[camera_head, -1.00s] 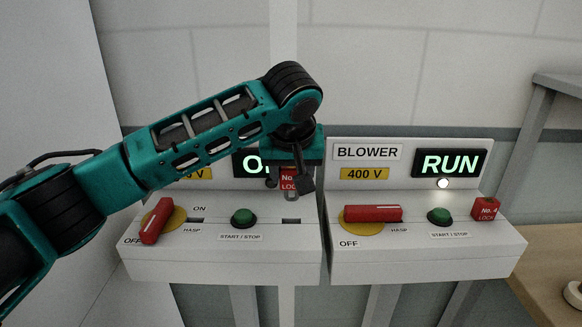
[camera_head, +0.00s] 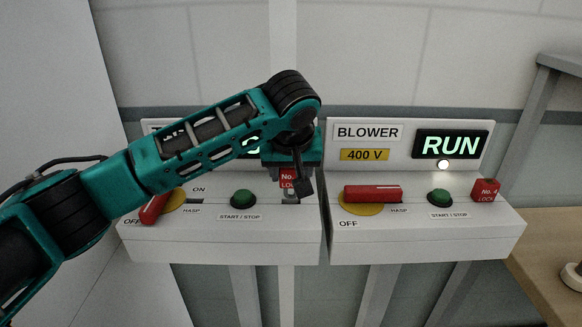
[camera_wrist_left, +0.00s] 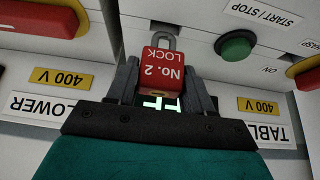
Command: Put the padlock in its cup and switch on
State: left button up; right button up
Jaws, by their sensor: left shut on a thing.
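My left gripper (camera_head: 294,184) is shut on the red padlock (camera_wrist_left: 162,70), marked "No. 2 LOCK", with its grey shackle toward the panel front in the left wrist view. In the head view the padlock (camera_head: 288,180) is partly hidden by the fingers, low over the right end of the left station's top (camera_head: 220,224). The dark cup opening (camera_head: 291,200) is just below it, mostly covered; I cannot tell whether the padlock is inside. The left station's red rotary handle (camera_head: 153,210) is turned toward OFF on its yellow disc, partly behind my arm. My right gripper is not in view.
A green START/STOP button (camera_head: 243,198) is left of the padlock. The BLOWER station (camera_head: 425,238) stands to the right, with a lit RUN sign (camera_head: 450,144), a level red handle (camera_head: 373,193) and a red No. 4 padlock (camera_head: 485,190). A wooden bench (camera_head: 550,235) is at far right.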

aim_at(291, 186)
pick_arm(q)
jog(key=shift+f+b, duration=0.3)
jog(key=shift+f, duration=1.55)
jog(key=o, duration=1.2)
jog(key=v, duration=1.3)
jog(key=shift+c, duration=0.5)
